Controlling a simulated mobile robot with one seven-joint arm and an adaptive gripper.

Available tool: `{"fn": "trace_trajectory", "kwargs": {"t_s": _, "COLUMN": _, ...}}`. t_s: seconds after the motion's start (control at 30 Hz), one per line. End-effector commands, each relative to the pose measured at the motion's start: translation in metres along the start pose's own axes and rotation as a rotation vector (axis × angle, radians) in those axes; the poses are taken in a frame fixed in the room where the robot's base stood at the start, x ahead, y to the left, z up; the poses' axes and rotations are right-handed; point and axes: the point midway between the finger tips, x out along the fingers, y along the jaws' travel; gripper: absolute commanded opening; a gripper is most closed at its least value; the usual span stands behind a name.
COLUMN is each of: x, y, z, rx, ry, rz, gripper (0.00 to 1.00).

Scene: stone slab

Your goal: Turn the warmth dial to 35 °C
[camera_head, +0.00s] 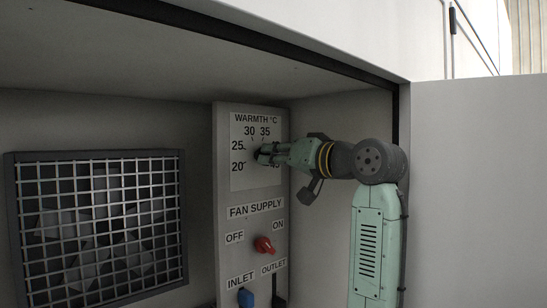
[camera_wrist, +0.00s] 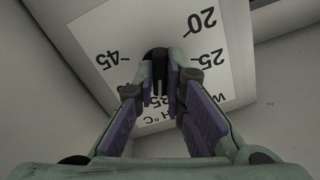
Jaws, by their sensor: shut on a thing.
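The warmth dial (camera_wrist: 157,57) is a dark knob on a white scale plate (camera_head: 240,180) headed "WARMTH °C", high on the grey panel. The head view shows 20, 25, 30 and 35 around it, and a partly hidden number at its right. My gripper (camera_head: 265,154) reaches in from the right and covers most of the dial. In the wrist view my gripper (camera_wrist: 160,82) has its purple-padded fingers closed around the knob. The scale appears upside down there, with 45 at left, 20 and 25 at right. I cannot make out the dial's pointer.
Below the scale, the red fan supply switch (camera_head: 264,245) sits between OFF and ON labels. A blue inlet handle (camera_head: 246,298) and a dark outlet handle (camera_head: 279,290) are lower. A meshed fan (camera_head: 100,220) is at left. A cabinet door (camera_head: 480,190) stands at right.

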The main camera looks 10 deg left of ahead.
Motion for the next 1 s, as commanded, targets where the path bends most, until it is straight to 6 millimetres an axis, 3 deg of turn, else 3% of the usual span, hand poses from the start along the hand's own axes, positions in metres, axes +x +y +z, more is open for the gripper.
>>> {"fn": "trace_trajectory", "kwargs": {"t_s": 0.03, "x": 0.0, "y": 0.0, "z": 0.0, "rx": 0.0, "ry": 0.001, "rz": 0.0, "gripper": 0.0}}
{"fn": "trace_trajectory", "kwargs": {"t_s": 0.07, "x": 0.0, "y": 0.0, "z": 0.0, "rx": -0.001, "ry": 0.001, "rz": 0.0, "gripper": 0.11}}
{"fn": "trace_trajectory", "kwargs": {"t_s": 0.37, "x": 0.0, "y": 0.0, "z": 0.0, "rx": -0.001, "ry": 0.001, "rz": 0.0, "gripper": 0.31}}
{"fn": "trace_trajectory", "kwargs": {"t_s": 0.73, "x": -0.006, "y": 0.0, "z": 0.0, "rx": -0.001, "ry": 0.001, "rz": 0.001, "gripper": 0.31}}
{"fn": "trace_trajectory", "kwargs": {"t_s": 1.0, "x": -0.056, "y": 0.001, "z": -0.001, "rx": -0.002, "ry": 0.004, "rz": 0.002, "gripper": 0.31}}
